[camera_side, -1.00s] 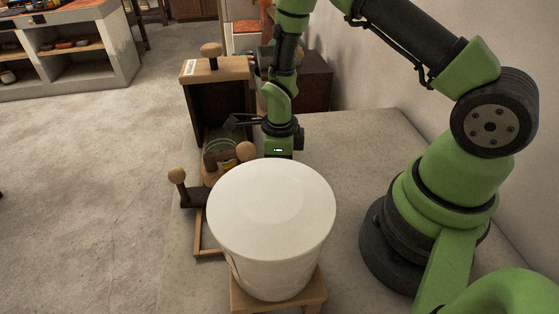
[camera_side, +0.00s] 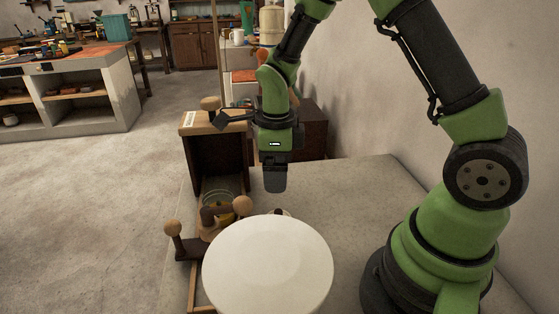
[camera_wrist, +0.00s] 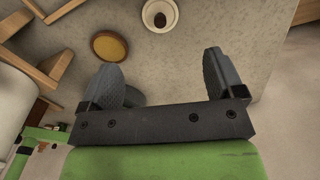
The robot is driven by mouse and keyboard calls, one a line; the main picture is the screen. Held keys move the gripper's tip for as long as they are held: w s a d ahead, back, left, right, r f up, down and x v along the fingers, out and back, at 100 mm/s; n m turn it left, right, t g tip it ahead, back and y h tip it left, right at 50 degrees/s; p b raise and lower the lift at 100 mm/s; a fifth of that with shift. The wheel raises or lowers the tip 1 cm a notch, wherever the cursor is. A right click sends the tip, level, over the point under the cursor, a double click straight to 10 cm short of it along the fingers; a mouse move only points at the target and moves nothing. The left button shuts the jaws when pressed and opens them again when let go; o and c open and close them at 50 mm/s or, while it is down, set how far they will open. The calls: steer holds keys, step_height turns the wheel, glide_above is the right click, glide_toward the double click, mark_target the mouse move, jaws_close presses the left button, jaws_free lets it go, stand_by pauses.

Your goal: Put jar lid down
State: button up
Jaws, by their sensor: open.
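A round golden-brown disc with a darker rim, which looks like the jar lid (camera_wrist: 110,46), lies flat on the grey counter (camera_wrist: 205,40) in the wrist view. My gripper (camera_wrist: 166,80) has its two dark fingers spread wide with nothing between them; the lid is beyond the left finger, apart from it. In the side view my gripper (camera_side: 275,180) hangs pointing down above the counter, behind a large white round-topped vessel (camera_side: 267,265). That vessel seems to hide the lid in the side view.
A dark wooden box mill (camera_side: 215,150) and a wooden-knobbed device (camera_side: 210,225) stand left of my gripper. The counter to its right is clear, up to the wall.

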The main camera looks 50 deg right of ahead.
steer(key=s+a+r+n+t+y, duration=0.1)
steer(key=s+a+r+n+t, duration=0.1)
steer(key=s+r+n, duration=0.5)
steer(key=s+a+r+n+t+y, duration=0.1)
steer(key=s+r+n+t, duration=0.4)
steer(key=n, duration=1.3)
steer(key=s+a+r, duration=0.1)
steer(key=s+r, duration=0.2)
steer(key=r, duration=0.4)
steer(key=shift+a, duration=0.35)
